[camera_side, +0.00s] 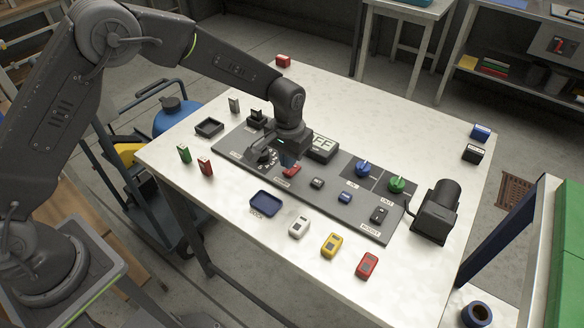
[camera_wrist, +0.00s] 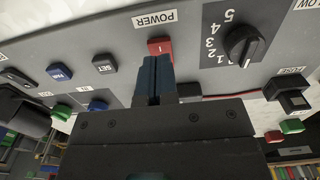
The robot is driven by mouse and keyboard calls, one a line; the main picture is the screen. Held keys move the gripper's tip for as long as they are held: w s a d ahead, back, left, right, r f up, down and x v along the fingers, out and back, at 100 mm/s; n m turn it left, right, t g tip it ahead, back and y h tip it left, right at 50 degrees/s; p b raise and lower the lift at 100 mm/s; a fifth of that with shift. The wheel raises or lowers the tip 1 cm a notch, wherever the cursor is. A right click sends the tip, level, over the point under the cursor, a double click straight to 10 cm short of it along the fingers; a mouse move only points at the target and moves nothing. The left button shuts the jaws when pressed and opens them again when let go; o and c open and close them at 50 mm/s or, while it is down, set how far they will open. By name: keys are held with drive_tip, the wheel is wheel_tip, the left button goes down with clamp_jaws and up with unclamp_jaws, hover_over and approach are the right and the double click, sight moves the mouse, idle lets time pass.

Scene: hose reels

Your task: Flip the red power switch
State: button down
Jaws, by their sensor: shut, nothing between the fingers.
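The red power switch (camera_wrist: 160,46) sits on a grey panel under a POWER label (camera_wrist: 155,19) in the wrist view. Its face carries a white mark. In the side view the red switch (camera_side: 292,171) shows partly beside my fingertips. My gripper (camera_wrist: 153,82) is shut and empty, its blue fingers pointing at the switch. The fingertips overlap the lower edge of the switch in the wrist view. I cannot tell whether they touch it. In the side view my gripper (camera_side: 288,162) is low over the panel's left part.
A black numbered dial (camera_wrist: 242,46) is to the right of the switch. The grey panel (camera_side: 335,197) also bears a display (camera_side: 323,147), blue (camera_side: 363,169) and green (camera_side: 397,185) knobs, and small buttons. A blue tray (camera_side: 266,203) and several coloured blocks stand in front on the white table.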

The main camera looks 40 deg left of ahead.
drive_tip(key=shift+f, duration=1.3)
idle(1.1)
drive_tip(key=shift+r, duration=3.5)
drive_tip(key=shift+r, duration=0.1)
wheel_tip(320, 180, up, 9)
drive_tip(key=t, duration=0.1)
hover_over(289, 172)
drive_tip(key=s+a, duration=0.3)
drive_tip(key=s, duration=0.1)
drive_tip(key=s+a+r+t, duration=0.2)
drive_tip(key=s+a+r, duration=0.2)
drive_tip(key=s+r, duration=0.3)
drive_tip(key=s+a+r+t, duration=0.1)
drive_tip(key=s+a, duration=0.1)
drive_tip(key=s, duration=0.6)
drive_tip(key=s+a+r+t, duration=0.1)
drive_tip(key=s+a, duration=0.1)
drive_tip(key=s, duration=0.7)
drive_tip(key=shift+a+r+t, duration=0.3)
drive_tip(key=shift+a+r, duration=0.05)
drive_tip(key=shift+a, duration=0.05)
